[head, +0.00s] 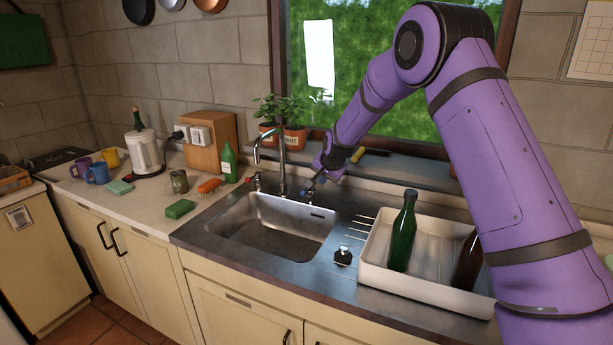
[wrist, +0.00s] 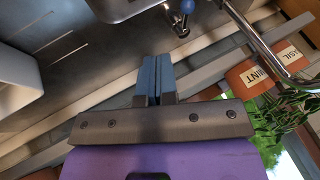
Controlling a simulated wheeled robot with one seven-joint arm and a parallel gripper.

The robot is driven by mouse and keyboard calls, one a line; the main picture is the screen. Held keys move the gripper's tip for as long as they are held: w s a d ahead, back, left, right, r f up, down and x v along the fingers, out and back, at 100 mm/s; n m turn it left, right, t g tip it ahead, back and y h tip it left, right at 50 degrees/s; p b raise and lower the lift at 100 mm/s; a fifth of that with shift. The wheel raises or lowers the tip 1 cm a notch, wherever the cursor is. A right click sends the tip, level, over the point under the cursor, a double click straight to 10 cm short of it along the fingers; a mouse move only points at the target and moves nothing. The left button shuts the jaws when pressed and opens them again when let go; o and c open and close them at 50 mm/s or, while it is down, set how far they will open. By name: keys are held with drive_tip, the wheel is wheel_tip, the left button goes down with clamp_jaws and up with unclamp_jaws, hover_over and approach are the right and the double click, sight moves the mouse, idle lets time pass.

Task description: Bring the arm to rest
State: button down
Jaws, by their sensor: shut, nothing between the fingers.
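My purple arm reaches from the right side of the head view over the counter, bent at a high elbow in front of the window. My gripper (head: 314,184) is beside the sink tap, low over the back edge of the sink. In the wrist view its blue fingers (wrist: 156,62) are together with nothing between them. A small blue-topped tap valve (wrist: 182,16) stands just beyond the fingertips, and I see a gap between them in the picture.
The steel sink (head: 270,228) and its tall tap (head: 281,160) are close to the gripper. Potted plants (head: 294,138) stand on the sill behind. A white tray (head: 430,283) holding a green bottle (head: 402,235) and a brown bottle (head: 467,262) lies under the arm.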

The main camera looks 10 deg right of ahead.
drive_tip(key=s+d+r+n, duration=0.2)
drive_tip(key=s+r, duration=1)
drive_tip(key=s, duration=0.1)
drive_tip(key=s+d+r+n, duration=0.2)
drive_tip(key=s+d+r, duration=0.1)
drive_tip(key=s+r, duration=0.9)
drive_tip(key=s+d+f+n+g+h, duration=0.1)
drive_tip(key=s+d+n, duration=0.2)
drive_tip(key=s, duration=2.7)
drive_tip(key=shift+g, duration=0.3)
